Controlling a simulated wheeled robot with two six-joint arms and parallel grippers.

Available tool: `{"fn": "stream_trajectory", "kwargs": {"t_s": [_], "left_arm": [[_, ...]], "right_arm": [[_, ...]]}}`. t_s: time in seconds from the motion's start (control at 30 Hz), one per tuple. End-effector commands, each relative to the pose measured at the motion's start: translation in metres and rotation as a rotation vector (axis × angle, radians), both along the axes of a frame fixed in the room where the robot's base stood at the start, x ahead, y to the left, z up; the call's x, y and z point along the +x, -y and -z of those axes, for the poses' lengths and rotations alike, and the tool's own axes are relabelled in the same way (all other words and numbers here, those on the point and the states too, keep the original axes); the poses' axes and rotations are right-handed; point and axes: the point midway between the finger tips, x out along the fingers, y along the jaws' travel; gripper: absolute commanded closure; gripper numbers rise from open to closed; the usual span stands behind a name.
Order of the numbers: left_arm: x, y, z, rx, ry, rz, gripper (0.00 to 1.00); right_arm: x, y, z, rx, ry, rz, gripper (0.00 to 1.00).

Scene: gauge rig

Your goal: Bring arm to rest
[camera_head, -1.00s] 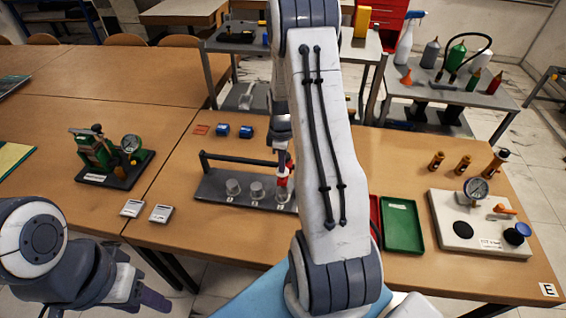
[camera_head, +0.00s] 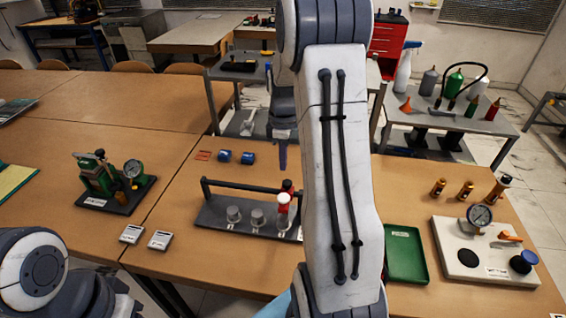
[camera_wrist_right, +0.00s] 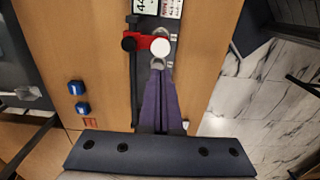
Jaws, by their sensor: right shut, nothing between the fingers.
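My right arm rises through the middle of the head view. Its gripper (camera_head: 282,158) points down, raised above the back of the grey rack (camera_head: 213,213), and holds nothing. In the right wrist view its purple fingers (camera_wrist_right: 160,98) are closed together, with their tips near the red fitting in the picture. The red fitting with a white round top (camera_head: 284,198) stands at the rack's right end; it also shows in the right wrist view (camera_wrist_right: 141,43). My left arm is at the lower left of the head view, and its fingers are out of frame.
A green gauge stand (camera_head: 110,185) is left. A green tray (camera_head: 404,262) and white gauge board (camera_head: 480,262) are right.

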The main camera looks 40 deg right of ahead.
Motion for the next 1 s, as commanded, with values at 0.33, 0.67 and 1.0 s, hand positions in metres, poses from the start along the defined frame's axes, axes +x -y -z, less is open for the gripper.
{"fn": "stream_trajectory", "kwargs": {"t_s": [0.33, 0.67, 1.0], "left_arm": [[0.000, 0.000, 0.000, 0.000, 0.000, 0.000, 0.50], [0.000, 0.000, 0.000, 0.000, 0.000, 0.000, 0.50], [0.000, 0.000, 0.000, 0.000, 0.000, 0.000, 0.50]], "right_arm": [[0.000, 0.000, 0.000, 0.000, 0.000, 0.000, 1.00], [0.002, -0.010, -0.003, 0.000, 0.003, -0.004, 1.00], [-0.035, -0.206, -0.047, 0.031, 0.029, 0.009, 1.00]]}}
